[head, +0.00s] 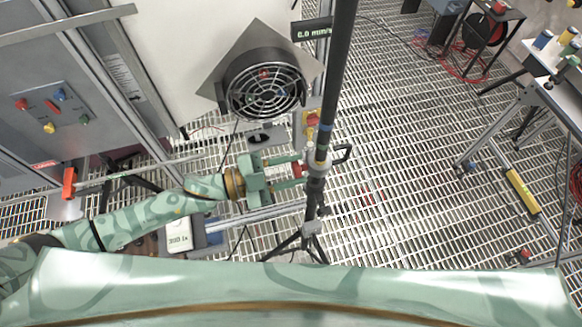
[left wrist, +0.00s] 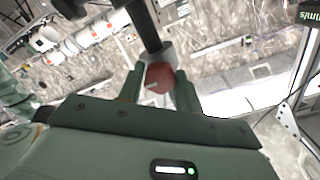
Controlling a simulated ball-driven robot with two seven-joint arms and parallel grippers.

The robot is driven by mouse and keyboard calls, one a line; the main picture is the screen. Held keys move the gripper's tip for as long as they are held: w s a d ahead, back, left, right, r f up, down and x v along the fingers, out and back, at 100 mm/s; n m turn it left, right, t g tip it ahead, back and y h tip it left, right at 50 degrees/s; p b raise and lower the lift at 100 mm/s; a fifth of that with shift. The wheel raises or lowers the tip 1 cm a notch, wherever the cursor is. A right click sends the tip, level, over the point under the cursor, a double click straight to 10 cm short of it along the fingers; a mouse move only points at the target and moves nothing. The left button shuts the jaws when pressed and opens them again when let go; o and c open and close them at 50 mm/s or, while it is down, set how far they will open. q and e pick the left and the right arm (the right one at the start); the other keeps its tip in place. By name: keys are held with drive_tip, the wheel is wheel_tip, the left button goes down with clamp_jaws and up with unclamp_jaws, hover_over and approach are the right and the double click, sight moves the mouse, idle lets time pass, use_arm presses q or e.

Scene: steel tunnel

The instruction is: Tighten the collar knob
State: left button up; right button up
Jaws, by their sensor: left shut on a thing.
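The collar knob (head: 297,170) is red and sits on the left side of a grey collar (head: 317,163). The collar is around a dark upright pole (head: 339,70) on a tripod stand. My left gripper (head: 293,172) comes in from the left, with one finger on each side of the knob. In the left wrist view, the red knob (left wrist: 160,78) is between the two green fingertips (left wrist: 160,90), with the pale collar (left wrist: 157,54) and dark pole behind it. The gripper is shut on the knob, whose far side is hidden. My right gripper is in neither view.
A round fan (head: 265,84) stands left of the pole, and a small display (head: 312,29) is by the pole's upper part. Tripod legs (head: 290,243) spread below the collar. A control panel (head: 51,106) is at the left. Open grated floor (head: 400,160) lies to the right.

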use_arm(q)
drive_tip(key=o, duration=1)
drive_tip(key=b+v, duration=0.2)
drive_tip(key=v, duration=1.4)
drive_tip(key=shift+a, duration=0.15)
